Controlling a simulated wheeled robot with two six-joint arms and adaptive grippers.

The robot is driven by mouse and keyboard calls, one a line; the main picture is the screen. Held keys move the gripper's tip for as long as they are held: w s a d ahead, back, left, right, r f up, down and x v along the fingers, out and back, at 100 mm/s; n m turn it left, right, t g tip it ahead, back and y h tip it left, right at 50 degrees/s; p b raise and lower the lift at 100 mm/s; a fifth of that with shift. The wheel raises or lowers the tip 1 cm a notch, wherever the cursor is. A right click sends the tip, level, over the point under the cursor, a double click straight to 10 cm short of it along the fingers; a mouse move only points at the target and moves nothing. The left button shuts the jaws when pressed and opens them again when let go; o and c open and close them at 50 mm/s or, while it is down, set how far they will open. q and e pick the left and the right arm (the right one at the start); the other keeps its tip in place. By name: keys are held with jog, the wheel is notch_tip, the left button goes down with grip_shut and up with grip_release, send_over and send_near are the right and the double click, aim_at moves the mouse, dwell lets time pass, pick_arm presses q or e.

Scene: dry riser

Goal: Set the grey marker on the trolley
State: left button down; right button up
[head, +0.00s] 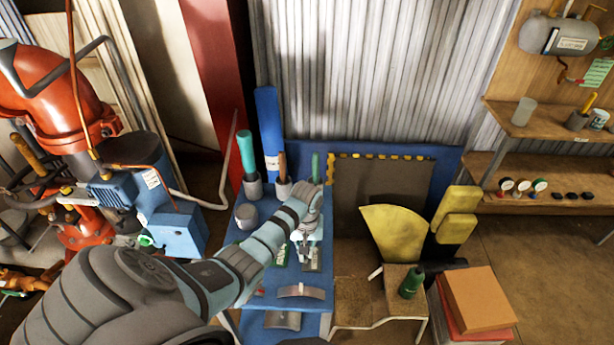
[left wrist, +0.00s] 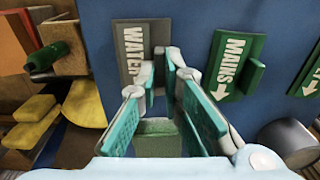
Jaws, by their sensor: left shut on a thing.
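The grey marker (left wrist: 133,45) is a flat plate lettered WATER, seen in the left wrist view against a blue surface. In the head view it (head: 312,259) shows just below my left gripper (head: 306,236). The left gripper (left wrist: 160,62) is shut on the grey marker; its fingers hide the grip and part of the plate. I cannot tell whether the plate touches the surface. The blue surface (head: 250,296) looks like the trolley top, but no wheels show. My right gripper is not in view.
A green MAINS marker (left wrist: 231,65) lies beside the grey one, with another green marker (left wrist: 308,75) beyond. A grey pot (head: 246,215) and upright rods stand at the back. A yellow-backed chair (head: 395,232) and stacked boxes (head: 478,298) stand to the right.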

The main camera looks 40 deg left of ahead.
pick_arm(q)
jog(key=c, duration=1.7)
grip_release()
jog(key=shift+w+a+f, duration=0.1)
jog(key=shift+w+a, duration=0.05)
jog(key=shift+w, duration=0.05)
notch_tip(320, 180, up, 12)
jog(key=p, duration=0.2)
jog(key=shift+r+p, duration=0.2)
jog(key=shift+p, duration=0.1)
